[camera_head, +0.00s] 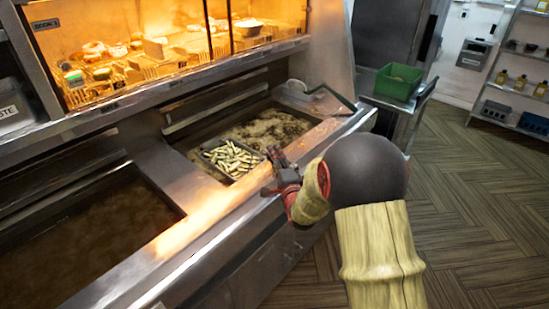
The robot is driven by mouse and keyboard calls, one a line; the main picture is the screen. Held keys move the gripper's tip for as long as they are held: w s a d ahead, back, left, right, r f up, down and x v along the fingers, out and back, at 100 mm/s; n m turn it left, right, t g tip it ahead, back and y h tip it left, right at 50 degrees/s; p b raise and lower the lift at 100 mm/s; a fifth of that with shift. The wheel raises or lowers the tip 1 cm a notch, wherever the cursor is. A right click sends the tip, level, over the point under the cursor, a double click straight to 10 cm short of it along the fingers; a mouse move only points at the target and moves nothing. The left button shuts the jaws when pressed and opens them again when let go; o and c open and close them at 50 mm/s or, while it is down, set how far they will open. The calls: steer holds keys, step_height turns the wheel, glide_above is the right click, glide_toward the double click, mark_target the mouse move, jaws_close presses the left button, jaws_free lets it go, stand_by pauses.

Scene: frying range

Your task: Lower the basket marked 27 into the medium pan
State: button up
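A dark rectangular basket (208,157) full of pale green and yellow sticks is at the front left of the right-hand frying pan (190,145). No number is readable on it. I cannot tell whether it hangs above the oil or sits in it. My gripper (277,168) is just right of the basket, over the front metal ledge, with my arm reaching in from the lower right. The fingers are small and dark, and any basket handle between them is hidden or too small to make out. I cannot tell whether they are closed on it.
A second pan (160,196) with dark, still oil lies at the left. The bright heated display (150,88) with food overhangs the back. A dark bent handle (335,95) sticks out at the right pan's far end. A green crate (398,82) stands on a side table. Floor is clear right.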

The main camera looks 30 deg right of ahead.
steer(key=v, duration=1.2)
steer(key=shift+r, duration=0.1)
steer(key=s+a+r+n+g+y+p, duration=0.1)
steer(key=s+a+r+n+g, duration=0.2)
steer(key=a+r+n+g, duration=0.45)
steer(key=s+a+r+n+g+y, duration=0.1)
steer(key=s+a+n, duration=0.2)
steer(key=s, duration=0.4)
steer(key=s+a+r+n+g+y+p, duration=0.1)
steer(key=s+a+n+g, duration=0.1)
steer(key=s+n, duration=0.3)
steer(key=s+a+r+n+g, duration=0.1)
steer(key=s+a+n, duration=0.3)
steer(key=s, duration=0.7)
steer(key=shift+a+n+y, duration=0.25)
steer(key=shift+n+y, duration=0.15)
steer(key=shift+n, duration=0.05)
steer(key=shift+s+r+g, duration=0.1)
steer(key=shift+g, duration=0.15)
steer(key=shift+c, duration=0.2)
